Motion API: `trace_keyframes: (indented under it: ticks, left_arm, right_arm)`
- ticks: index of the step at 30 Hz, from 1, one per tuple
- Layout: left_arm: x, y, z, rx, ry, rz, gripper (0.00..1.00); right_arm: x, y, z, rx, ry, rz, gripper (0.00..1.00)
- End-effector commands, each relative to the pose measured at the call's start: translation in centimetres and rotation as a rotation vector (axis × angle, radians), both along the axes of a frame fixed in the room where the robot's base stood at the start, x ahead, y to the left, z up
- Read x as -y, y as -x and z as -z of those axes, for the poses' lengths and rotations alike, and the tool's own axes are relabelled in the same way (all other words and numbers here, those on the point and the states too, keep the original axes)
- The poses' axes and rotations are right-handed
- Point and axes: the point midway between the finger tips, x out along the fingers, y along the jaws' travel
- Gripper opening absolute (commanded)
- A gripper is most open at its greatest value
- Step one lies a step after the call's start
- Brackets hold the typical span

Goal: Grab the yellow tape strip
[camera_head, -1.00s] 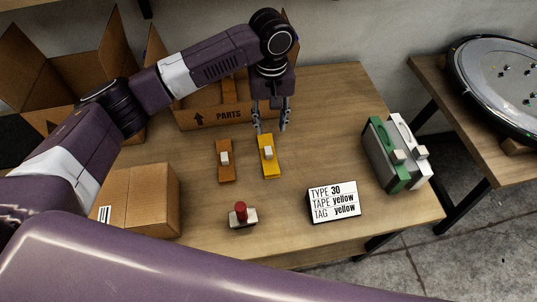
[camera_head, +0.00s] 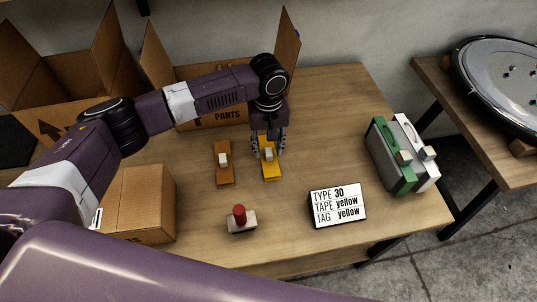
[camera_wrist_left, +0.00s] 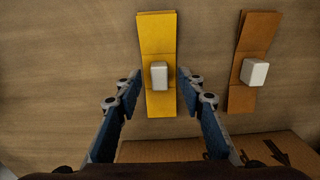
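The yellow tape strip (camera_head: 271,171) lies on the wooden table with a small white block on it; it also shows in the left wrist view (camera_wrist_left: 157,38). My left gripper (camera_head: 268,151) is low over the strip. In the left wrist view my left gripper (camera_wrist_left: 161,84) is open, with one finger on each side of the strip and its white block, and a gap shows on both sides. An orange-brown strip (camera_head: 225,175) with a similar white block lies to its left. My right gripper is not in view.
A sign (camera_head: 337,204) reads type 30, tape yellow, tag yellow. A red-topped button (camera_head: 240,218) stands near the front edge. The PARTS box (camera_head: 208,117) is behind the strips, a closed carton (camera_head: 137,200) at left, green and white cases (camera_head: 391,160) at right.

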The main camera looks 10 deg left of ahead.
Motion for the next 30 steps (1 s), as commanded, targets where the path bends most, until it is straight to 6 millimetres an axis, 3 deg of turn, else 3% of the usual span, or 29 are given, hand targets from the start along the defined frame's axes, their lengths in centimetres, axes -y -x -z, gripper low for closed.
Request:
trace_keyframes:
  ticks: [8,17,30]
  left_arm:
    - [0.0,0.0,0.3,0.000,0.001,0.000,0.35]
    - [0.0,0.0,0.3,0.000,0.001,0.000,0.03]
    - [0.1,-0.1,-0.7,0.002,0.001,0.000,0.03]
  right_arm:
    - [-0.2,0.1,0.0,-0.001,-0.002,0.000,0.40]
    - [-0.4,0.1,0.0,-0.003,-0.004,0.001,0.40]
    - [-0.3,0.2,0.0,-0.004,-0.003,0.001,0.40]
